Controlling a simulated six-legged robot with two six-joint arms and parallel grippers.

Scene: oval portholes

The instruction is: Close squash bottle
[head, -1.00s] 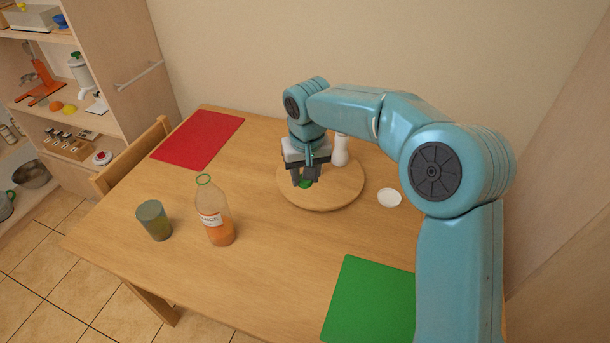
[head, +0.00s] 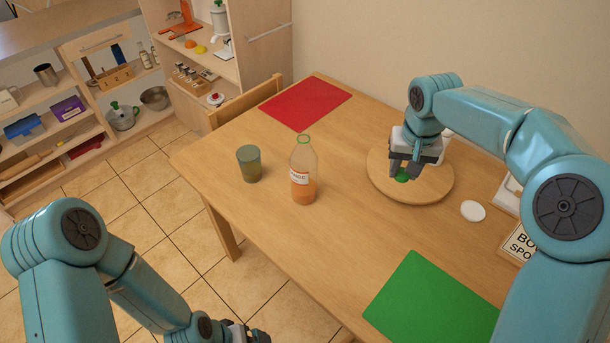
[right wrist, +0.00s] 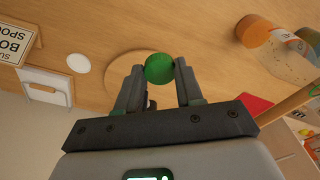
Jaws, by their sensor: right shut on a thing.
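The squash bottle (head: 303,175), clear with orange liquid low inside and a label, stands upright on the table. Its top is uncapped, with a green ring at the neck. My right gripper (head: 403,175) is over the round wooden board (head: 430,193) and is shut on the green cap (right wrist: 159,69). The cap shows between both fingertips in the right wrist view, and the bottle (right wrist: 277,48) lies to its right there. My left gripper (head: 243,333) is at the bottom edge of the head view, partly cut off; its fingers cannot be made out.
A greenish cup (head: 249,164) stands just left of the bottle. A red mat (head: 306,102) lies at the back, a green mat (head: 432,299) at the front. A white disc (head: 472,211) and a sign (head: 518,245) are at the right. The table between bottle and board is clear.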

